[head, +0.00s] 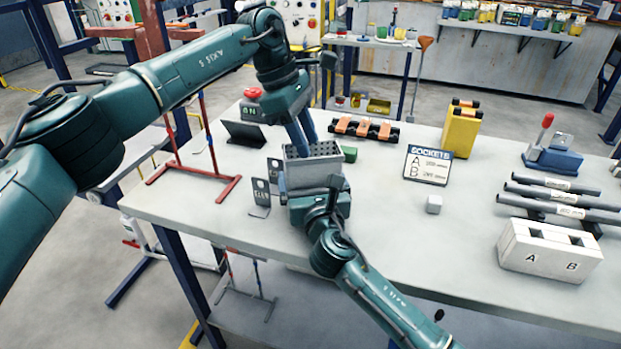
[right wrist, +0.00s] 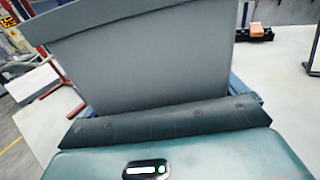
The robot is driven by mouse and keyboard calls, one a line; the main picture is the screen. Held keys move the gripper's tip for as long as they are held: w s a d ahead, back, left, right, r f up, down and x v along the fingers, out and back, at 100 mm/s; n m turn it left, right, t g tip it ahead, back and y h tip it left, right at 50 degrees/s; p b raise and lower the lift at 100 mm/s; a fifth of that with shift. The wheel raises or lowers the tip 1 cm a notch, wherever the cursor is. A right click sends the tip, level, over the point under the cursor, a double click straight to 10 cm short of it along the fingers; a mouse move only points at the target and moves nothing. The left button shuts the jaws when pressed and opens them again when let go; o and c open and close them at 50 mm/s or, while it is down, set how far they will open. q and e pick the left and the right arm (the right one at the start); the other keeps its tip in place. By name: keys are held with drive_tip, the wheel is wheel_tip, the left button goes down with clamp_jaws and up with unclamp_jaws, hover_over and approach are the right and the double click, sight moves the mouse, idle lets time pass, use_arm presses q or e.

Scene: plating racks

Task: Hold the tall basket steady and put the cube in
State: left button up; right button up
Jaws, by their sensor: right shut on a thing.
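The tall grey basket (head: 312,172), with a dotted dark inside, stands on the table. My right gripper (head: 311,190) is at its near side, shut on the basket wall; the basket's grey wall (right wrist: 150,65) fills much of the right wrist view. My left gripper (head: 301,137) comes down from above, its blue fingers close together at the basket's far left rim. Whether they hold anything is hidden. A small pale grey cube (head: 434,204) lies on the table to the right, apart from both grippers. A green block (head: 349,154) sits just right of the basket.
A SOCKETS sign (head: 427,165), yellow case (head: 461,130), orange-topped rack (head: 364,129) and white A/B block (head: 548,249) stand on the table. A dark stand (head: 244,134) and small grey plates (head: 261,195) are near the basket. The table front is clear.

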drive_tip(key=shift+w+a+f, duration=0.2)
use_arm(q)
drive_tip(key=v, duration=1.2)
use_arm(e)
drive_tip(key=shift+d+f, duration=0.15)
drive_tip(key=o, duration=0.6)
use_arm(q)
drive_tip(key=shift+d, duration=0.1)
use_arm(e)
drive_tip(key=shift+o, duration=0.5)
